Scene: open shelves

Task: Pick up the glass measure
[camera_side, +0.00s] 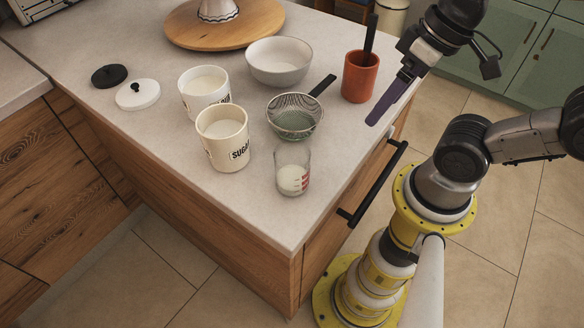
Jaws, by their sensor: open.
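The glass measure (293,167) is a small clear beaker with red markings and some white content at the bottom. It stands upright near the front corner of the countertop. My gripper (378,118) hangs above the counter's right edge, up and to the right of the glass measure and apart from it. Its dark purple fingers point down and left; they overlap in this view, so the gap is hard to see. The gripper is open and nothing shows between its fingers.
A sieve (295,115) with a black handle sits just behind the glass measure. The sugar canister (223,140) stands to its left, with another white canister (204,88) behind. An orange pot (359,77) stands close to my gripper. The counter's front corner (285,225) is clear.

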